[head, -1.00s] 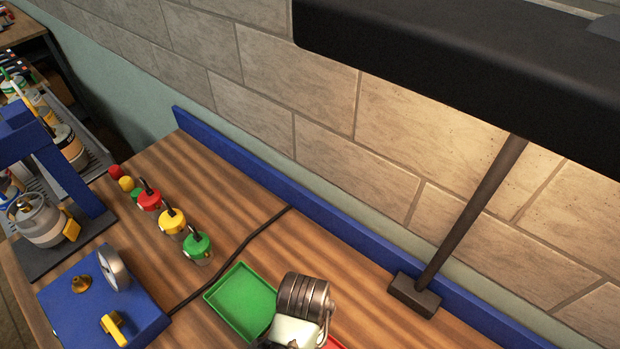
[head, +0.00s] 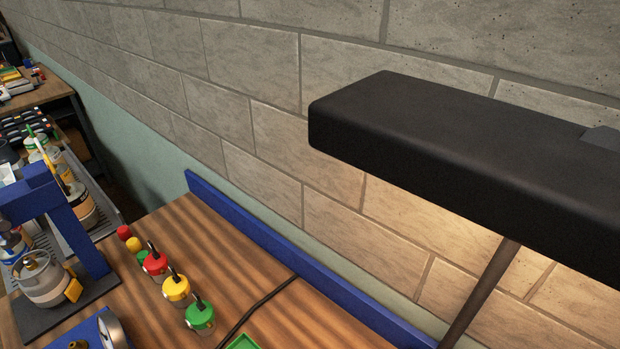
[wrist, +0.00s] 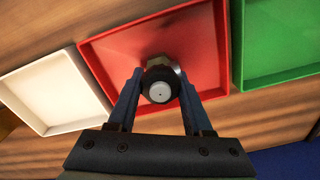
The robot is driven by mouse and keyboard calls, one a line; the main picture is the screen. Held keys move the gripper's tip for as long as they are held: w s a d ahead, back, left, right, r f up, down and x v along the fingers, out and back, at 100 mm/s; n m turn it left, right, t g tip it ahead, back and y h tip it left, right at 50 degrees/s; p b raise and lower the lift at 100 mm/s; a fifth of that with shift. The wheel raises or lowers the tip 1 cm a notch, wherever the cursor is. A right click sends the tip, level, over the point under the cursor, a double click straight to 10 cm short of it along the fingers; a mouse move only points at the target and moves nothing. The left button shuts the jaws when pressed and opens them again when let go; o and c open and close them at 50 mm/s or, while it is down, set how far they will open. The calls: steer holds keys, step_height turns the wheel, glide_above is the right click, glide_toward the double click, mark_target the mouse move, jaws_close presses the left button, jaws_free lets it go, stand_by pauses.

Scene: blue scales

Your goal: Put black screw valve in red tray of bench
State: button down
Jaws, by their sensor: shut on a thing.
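In the wrist view my gripper (wrist: 160,100) is shut on the black screw valve (wrist: 159,76), a dark round part with a pale metal end facing the camera. The valve is over the red tray (wrist: 110,62). I cannot tell whether it touches the tray floor. The head view shows neither my gripper, nor the valve, nor the red tray.
A white tray (wrist: 42,92) and a green tray (wrist: 290,45) flank the red one. In the head view, the green tray's edge (head: 243,342) shows at the bottom. Red, yellow and green lidded jars (head: 176,289) stand left of a black cable (head: 262,305). A black lamp (head: 450,150) hangs above the bench.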

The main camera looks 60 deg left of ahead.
steer(key=shift+c, duration=1.6)
jaws_free()
step_height(320, 180, up, 11)
steer(key=shift+w+r, duration=0.1)
steer(key=shift+r, duration=0.6)
